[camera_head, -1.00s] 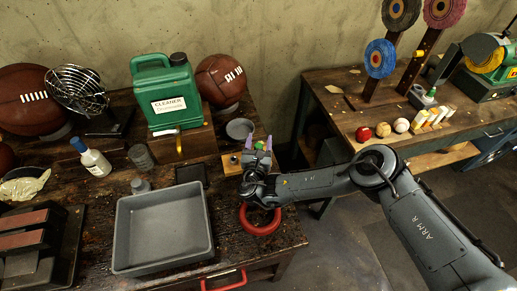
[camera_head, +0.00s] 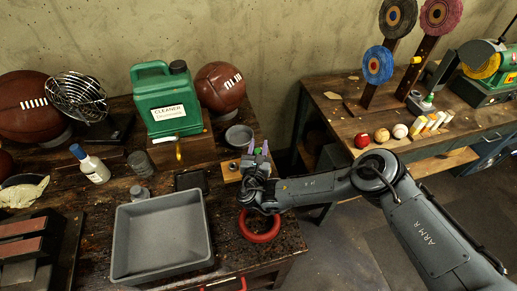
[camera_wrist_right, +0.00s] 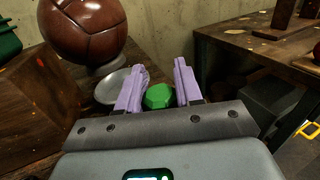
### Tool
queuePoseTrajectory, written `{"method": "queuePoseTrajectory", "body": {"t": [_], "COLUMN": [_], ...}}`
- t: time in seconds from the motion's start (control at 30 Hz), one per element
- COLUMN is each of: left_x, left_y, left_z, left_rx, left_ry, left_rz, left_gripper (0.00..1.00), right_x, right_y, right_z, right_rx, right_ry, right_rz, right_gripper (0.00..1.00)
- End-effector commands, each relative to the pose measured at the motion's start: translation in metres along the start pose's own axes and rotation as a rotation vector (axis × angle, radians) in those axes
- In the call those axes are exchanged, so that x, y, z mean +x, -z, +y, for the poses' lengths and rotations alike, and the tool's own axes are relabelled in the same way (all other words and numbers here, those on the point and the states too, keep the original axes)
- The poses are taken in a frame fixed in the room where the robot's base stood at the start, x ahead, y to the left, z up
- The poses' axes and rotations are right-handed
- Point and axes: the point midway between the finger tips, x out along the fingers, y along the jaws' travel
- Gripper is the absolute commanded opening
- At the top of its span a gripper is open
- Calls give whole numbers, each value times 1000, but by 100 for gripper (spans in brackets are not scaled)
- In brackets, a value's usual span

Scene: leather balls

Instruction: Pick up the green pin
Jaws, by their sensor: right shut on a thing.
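My right gripper (camera_head: 258,147) is over the right end of the dark workbench. Its two purple fingers also show in the right wrist view (camera_wrist_right: 158,88). They are shut on a green pin (camera_wrist_right: 158,97), whose faceted green top shows between them. In the head view only a small bit of green shows at the fingers. A wooden block (camera_head: 231,171) with a round metal fitting sits just left of the gripper. My left gripper is not in view.
A grey bowl (camera_head: 238,136) and a leather ball (camera_head: 220,87) stand behind the gripper. A red ring (camera_head: 259,236) lies below my right wrist. A grey tray (camera_head: 127,275) and a green cleaner jug (camera_head: 163,101) are to the left. A floor gap separates the second table (camera_head: 335,124).

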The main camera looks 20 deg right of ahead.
Motion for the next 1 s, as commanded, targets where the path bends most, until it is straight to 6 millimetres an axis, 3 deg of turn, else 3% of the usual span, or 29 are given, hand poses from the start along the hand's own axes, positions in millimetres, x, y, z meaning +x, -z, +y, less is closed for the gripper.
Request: {"method": "queuePoseTrajectory", "body": {"t": [0.27,0.7,0.87,1.0], "left_x": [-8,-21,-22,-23], "left_y": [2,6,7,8], "left_z": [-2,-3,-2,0], "left_rx": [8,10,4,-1], "left_ry": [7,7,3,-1], "left_rz": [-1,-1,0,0], "left_gripper": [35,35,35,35], "right_x": [0,-32,-39,-30], "right_y": [-40,-86,-95,-105], "right_z": [-2,-78,-95,-104], "right_rx": [2,2,0,2], "right_ry": [-1,-1,-5,6], "right_rz": [-2,-2,-3,-2], "right_gripper": [8,8,8,8]}}
